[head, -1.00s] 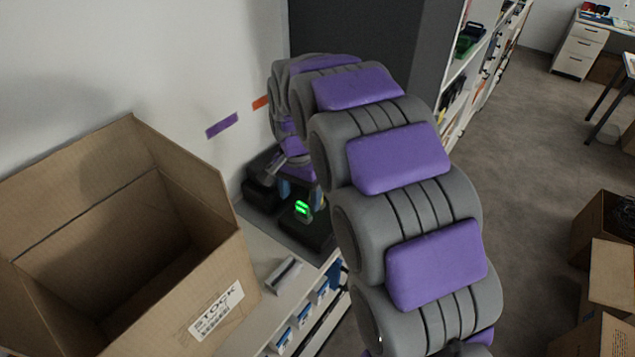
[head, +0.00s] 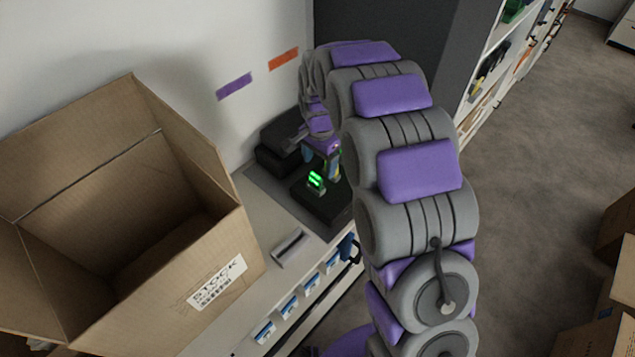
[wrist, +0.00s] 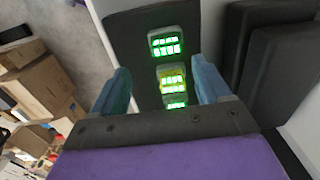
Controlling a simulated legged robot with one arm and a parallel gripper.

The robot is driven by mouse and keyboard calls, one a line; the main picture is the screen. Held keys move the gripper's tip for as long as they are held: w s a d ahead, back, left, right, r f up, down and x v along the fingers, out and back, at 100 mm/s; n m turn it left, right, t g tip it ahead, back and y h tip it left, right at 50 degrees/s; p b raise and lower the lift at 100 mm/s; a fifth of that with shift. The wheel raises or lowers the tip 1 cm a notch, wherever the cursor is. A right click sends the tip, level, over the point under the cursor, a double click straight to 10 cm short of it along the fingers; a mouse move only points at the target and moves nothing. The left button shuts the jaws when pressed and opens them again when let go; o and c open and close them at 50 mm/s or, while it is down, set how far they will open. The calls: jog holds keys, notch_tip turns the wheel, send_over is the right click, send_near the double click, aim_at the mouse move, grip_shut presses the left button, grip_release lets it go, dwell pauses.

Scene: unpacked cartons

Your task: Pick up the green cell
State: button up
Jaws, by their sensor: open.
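In the wrist view, several cells with lit green windows stand in a row on a dark charger base (wrist: 135,50). The far cell (wrist: 167,43) has a grey case, the middle cell (wrist: 172,78) looks yellow, and the near cell (wrist: 176,103) is partly hidden by my gripper. Which one is the green cell is unclear. My gripper (wrist: 161,66) is open, its blue fingers on either side of the row, with nothing held. In the head view, a glowing green cell (head: 316,181) shows on the dark base beside my gripper (head: 322,164).
A large open carton (head: 190,255) stands left on the white shelf top. A small grey holder (head: 290,248) lies between carton and charger. Black boxes (head: 280,158) sit behind the charger at the wall. A dark cabinet (head: 385,35) rises behind my arm.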

aim_at(315, 176)
notch_tip(315, 176, down, 2)
jog(key=shift+a+f, duration=0.7)
jog(key=shift+a, duration=0.1)
jog(key=f, duration=0.3)
jog(key=d+f+b, duration=0.1)
jog(key=shift+w+f, duration=0.15)
jog(key=shift+w, duration=0.15)
jog(key=shift+c, duration=0.2)
jog(key=shift+a, duration=0.45)
jog(key=c, duration=0.5)
jog(key=shift+d, duration=0.3)
jog(key=c, duration=0.4)
jog(key=shift+a, duration=0.15)
jog(key=c, duration=0.5)
